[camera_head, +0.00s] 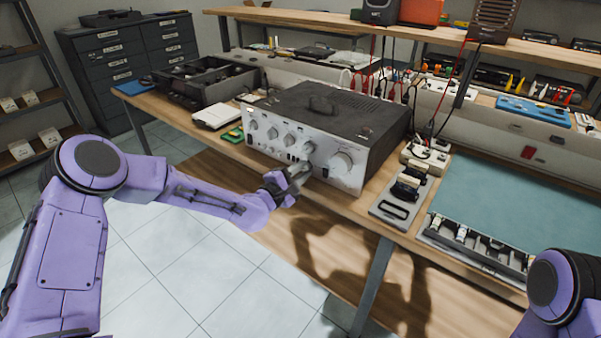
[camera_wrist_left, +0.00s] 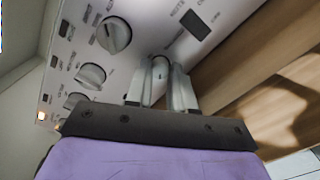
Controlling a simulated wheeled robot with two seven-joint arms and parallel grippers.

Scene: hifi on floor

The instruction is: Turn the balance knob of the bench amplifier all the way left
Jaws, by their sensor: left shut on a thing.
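The bench amplifier (camera_head: 325,105) is a dark-topped box with a silver front panel and stands on the wooden bench. Its front has a row of round knobs (camera_head: 272,133) and one larger knob (camera_head: 341,162). My left gripper (camera_head: 303,170) is at the front panel, below the row. In the left wrist view its two fingers (camera_wrist_left: 160,85) are closed around a small knob (camera_wrist_left: 160,68); other knobs (camera_wrist_left: 114,34) show to the left. The label of the held knob is not readable, and its pointer is hidden. My right gripper is out of view.
A green card (camera_head: 232,135) and a white box (camera_head: 215,116) lie left of the amplifier. A grey block with black parts (camera_head: 402,198) and a teal mat (camera_head: 500,215) are to its right. A shelf (camera_head: 400,38) runs behind. The floor in front is clear.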

